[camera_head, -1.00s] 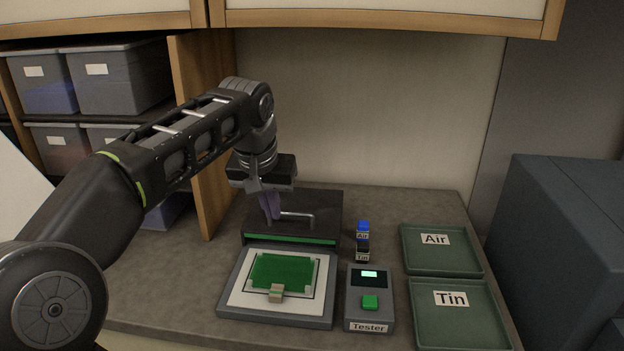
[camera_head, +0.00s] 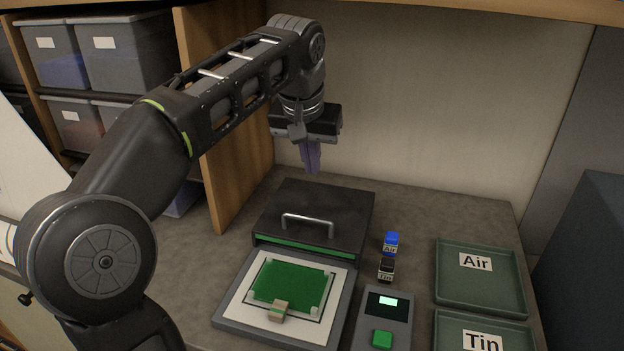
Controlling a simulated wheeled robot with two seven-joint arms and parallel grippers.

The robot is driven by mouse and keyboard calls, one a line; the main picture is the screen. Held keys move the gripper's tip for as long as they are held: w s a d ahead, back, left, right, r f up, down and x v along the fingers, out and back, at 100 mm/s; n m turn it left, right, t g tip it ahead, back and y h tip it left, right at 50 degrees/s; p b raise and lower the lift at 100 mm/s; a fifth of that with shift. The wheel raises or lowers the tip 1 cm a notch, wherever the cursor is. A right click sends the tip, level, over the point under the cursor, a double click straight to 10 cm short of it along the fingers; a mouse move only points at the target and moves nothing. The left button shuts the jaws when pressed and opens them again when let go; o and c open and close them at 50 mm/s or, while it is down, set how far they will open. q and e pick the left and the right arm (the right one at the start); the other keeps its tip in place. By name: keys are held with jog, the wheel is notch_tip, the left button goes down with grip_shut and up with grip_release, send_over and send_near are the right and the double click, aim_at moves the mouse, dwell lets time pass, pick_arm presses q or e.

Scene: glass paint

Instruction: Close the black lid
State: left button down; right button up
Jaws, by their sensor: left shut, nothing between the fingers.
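The black lid (camera_head: 335,205) has a silver handle (camera_head: 308,222) and a green strip along its front edge. It sits directly behind the grey base (camera_head: 228,318) and does not cover it. The base carries a white panel with a green board (camera_head: 291,284) in plain sight, and a small tan block (camera_head: 279,311) at the board's front edge. My left gripper (camera_head: 312,170) is shut and empty, pointing down, and appears above the lid's back edge, clear of the handle. My right gripper is not in view.
A blue-topped block marked Air (camera_head: 391,241) and a black block marked Tin (camera_head: 386,267) stand right of the lid. A grey tester (camera_head: 399,308) is in front of them. Green trays for Air (camera_head: 505,287) and Tin (camera_head: 450,330) lie further right. A wooden divider (camera_head: 240,140) stands at left.

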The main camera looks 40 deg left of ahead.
pick_arm(q)
notch_tip(320, 180, down, 2)
jog(key=f+b, duration=0.1)
send_over(311, 229)
jog(key=w+a, duration=0.1)
jog(key=w, duration=0.3)
jog(key=f, duration=0.5)
jog(key=shift+s+a+f+p, duration=0.2)
jog(key=shift+s+p, duration=0.05)
jog(key=shift+p, duration=0.15)
jog(key=shift+s+d+f, duration=0.1)
jog(key=shift+s+f, duration=0.15)
jog(key=s, duration=0.1)
jog(key=s+d, duration=0.1)
jog(key=shift+s+f+p, duration=0.2)
jog(key=shift+s+p, duration=0.1)
jog(key=shift+s, duration=0.1)
jog(key=shift+f, duration=0.15)
jog(key=shift+s, duration=0.1)
